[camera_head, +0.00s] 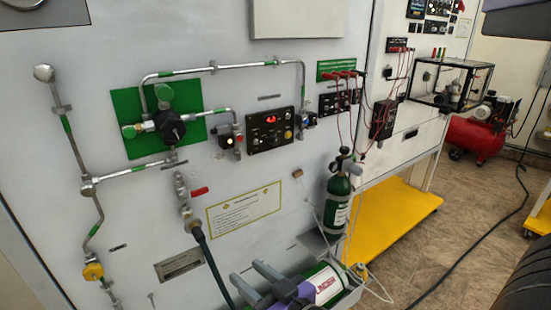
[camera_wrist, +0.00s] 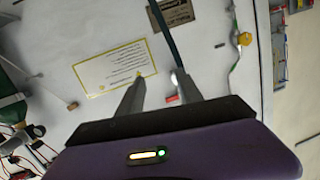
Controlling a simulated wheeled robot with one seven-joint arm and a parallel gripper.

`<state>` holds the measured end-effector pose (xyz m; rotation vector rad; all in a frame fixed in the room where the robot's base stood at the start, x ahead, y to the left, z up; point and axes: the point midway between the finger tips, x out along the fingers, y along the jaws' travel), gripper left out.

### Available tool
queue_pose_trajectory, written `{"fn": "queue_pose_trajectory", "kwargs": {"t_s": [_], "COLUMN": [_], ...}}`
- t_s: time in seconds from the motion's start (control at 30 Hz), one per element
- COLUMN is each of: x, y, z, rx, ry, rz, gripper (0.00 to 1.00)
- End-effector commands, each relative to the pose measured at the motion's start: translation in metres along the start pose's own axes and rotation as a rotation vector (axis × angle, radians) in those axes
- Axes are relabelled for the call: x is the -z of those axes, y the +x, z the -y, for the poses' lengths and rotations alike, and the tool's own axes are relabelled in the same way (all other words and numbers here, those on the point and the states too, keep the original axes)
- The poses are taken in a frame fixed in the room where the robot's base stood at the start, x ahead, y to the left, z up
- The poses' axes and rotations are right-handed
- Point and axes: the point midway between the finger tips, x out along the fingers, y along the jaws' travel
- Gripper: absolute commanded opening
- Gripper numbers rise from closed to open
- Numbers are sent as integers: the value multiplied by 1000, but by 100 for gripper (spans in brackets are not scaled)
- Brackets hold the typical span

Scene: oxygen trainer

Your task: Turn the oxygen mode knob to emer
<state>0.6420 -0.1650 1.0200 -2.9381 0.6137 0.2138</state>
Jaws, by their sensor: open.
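A black control panel (camera_head: 270,128) with a red display and small knobs is on the white trainer wall in the head view. The knobs are too small to read, so I cannot tell which is the oxygen mode knob or where it points. My gripper (camera_head: 248,274) is low in front of the wall, below and apart from the panel. In the wrist view my gripper (camera_wrist: 160,78) has its two fingers spread, with nothing between them. That view shows the wall upside down, and I cannot make out the panel there.
A green oxygen cylinder (camera_head: 338,205) stands right of my gripper. Metal pipes, a red-handled valve (camera_head: 199,191) and a dark hose (camera_head: 213,268) lie left. A yellow-bordered label (camera_head: 243,208) is below the panel. A clear case (camera_head: 450,84) is at far right.

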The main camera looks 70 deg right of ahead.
Motion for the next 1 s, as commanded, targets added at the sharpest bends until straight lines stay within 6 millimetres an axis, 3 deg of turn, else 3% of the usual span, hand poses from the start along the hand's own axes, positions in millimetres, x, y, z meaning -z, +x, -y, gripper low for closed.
{"fn": "queue_pose_trajectory", "kwargs": {"t_s": [0.03,0.2,0.33,0.5,0.63,0.8,1.0], "x": [14,66,110,163,189,205,211], "y": [17,51,63,59,50,44,63], "z": [-18,-68,-110,-157,-179,-192,-194], "rx": [-25,-65,-86,-106,-116,-120,-118], "ry": [2,-23,-76,-174,-241,-285,-289], "rz": [-30,-86,-127,-157,-164,-162,-160], "gripper": [43,43,43,43,43,43,43]}}
